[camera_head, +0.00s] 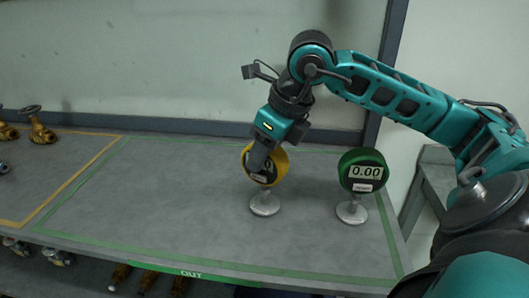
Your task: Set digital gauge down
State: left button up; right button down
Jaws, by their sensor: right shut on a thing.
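A yellow digital gauge (279,166) on a short stem with a round grey base (265,204) is upright over the grey bench top, inside the green-taped area. My right gripper (262,158) comes down from above and is shut on the yellow gauge, covering much of its display. The gauge's base looks at or very close to the bench surface; I cannot tell if it touches. A green digital gauge (363,171) reading 0.00 stands upright to the right on its own round base. My left gripper is not in view.
Green tape (150,253) marked OUT borders this area of the bench. A yellow-taped area at the left holds brass valves (40,130). More fittings (58,257) lie on a shelf below. A wall is behind the bench. The bench left of the yellow gauge is clear.

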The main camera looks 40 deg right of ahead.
jog(key=shift+f, duration=0.15)
jog(key=c, duration=1)
grip_release()
jog(key=o, duration=0.4)
jog(key=shift+r, duration=0.45)
jog(key=p+v, duration=0.1)
jog(key=v, duration=1)
jog(key=shift+s+r+p, duration=0.2)
jog(key=shift+s+p, duration=0.05)
jog(key=shift+p, duration=0.1)
